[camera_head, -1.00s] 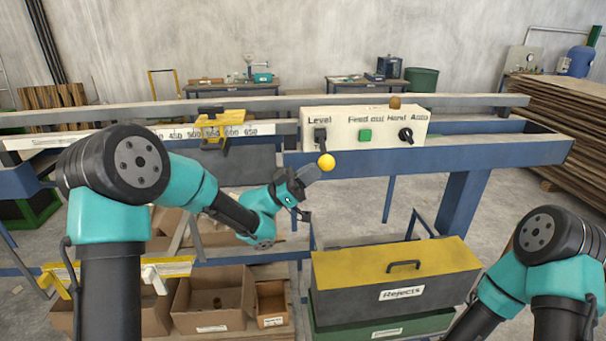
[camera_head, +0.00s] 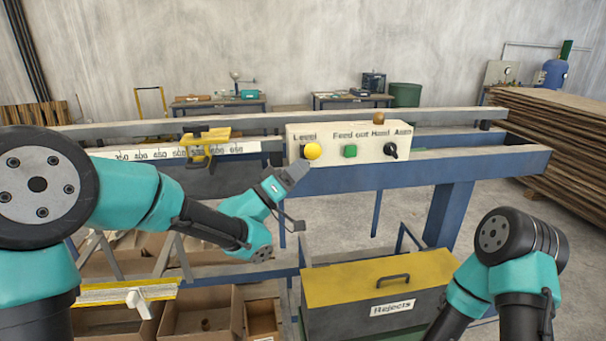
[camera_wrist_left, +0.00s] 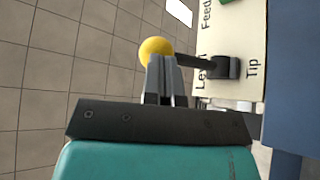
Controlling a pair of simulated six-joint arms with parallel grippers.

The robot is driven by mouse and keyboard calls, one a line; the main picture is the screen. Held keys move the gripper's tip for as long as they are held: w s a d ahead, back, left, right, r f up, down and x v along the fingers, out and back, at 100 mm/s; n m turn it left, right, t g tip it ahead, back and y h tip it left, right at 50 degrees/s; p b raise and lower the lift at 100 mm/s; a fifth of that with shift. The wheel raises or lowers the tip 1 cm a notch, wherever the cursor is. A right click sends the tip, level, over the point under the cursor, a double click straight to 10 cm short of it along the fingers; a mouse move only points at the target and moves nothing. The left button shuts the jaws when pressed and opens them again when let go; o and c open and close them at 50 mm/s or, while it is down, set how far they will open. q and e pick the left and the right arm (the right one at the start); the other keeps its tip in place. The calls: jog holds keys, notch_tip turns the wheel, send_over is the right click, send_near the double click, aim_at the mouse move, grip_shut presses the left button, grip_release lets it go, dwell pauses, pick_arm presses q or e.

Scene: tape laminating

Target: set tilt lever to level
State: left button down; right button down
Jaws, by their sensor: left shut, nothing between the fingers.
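The tilt lever has a yellow ball knob (camera_head: 312,151), now just under the "Level" label on the cream control panel (camera_head: 331,149). In the left wrist view the knob (camera_wrist_left: 154,47) stands at the end of a dark stem (camera_wrist_left: 196,62). That stem comes out of a black base (camera_wrist_left: 223,67) between the "Level" and "Tip" labels. My left gripper (camera_head: 297,170) is shut and empty, with its tips just below the knob. In the left wrist view its fingertips (camera_wrist_left: 164,64) overlap the knob's edge; contact is not certain. My right gripper is out of view.
A green button (camera_head: 350,151) and a black Hand/Auto knob (camera_head: 390,150) sit to the right on the panel. A yellow clamp (camera_head: 205,150) stands on the scale rail to the left. The blue beam (camera_head: 440,172) runs below. The rejects box (camera_head: 390,285) is lower right.

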pick_arm(q)
jog(key=shift+s+a, duration=0.1)
jog(key=s+v, duration=0.1)
jog(key=v, duration=1.2)
jog(key=shift+a, duration=0.2)
jog(key=shift+r, duration=0.1)
jog(key=w+a+f+n+y, duration=0.15)
jog(key=f+y, duration=0.25)
jog(key=f, duration=0.6)
jog(key=a+f+n+g+y, duration=0.15)
jog(key=f+y, duration=0.25)
jog(key=f, duration=0.5)
jog(key=w+a+f+n+t+y, duration=0.15)
jog(key=f+y, duration=0.25)
jog(key=f, duration=0.6)
jog(key=s+a+f+g+y, duration=0.2)
jog(key=s+f+g, duration=0.4)
jog(key=s+f, duration=0.5)
jog(key=s+a+f+n+g+y, duration=0.1)
jog(key=s+a+f+g+y, duration=0.1)
jog(key=s+f+g, duration=0.4)
jog(key=s+f, duration=0.4)
jog(key=s, duration=0.1)
jog(key=shift+f, duration=0.4)
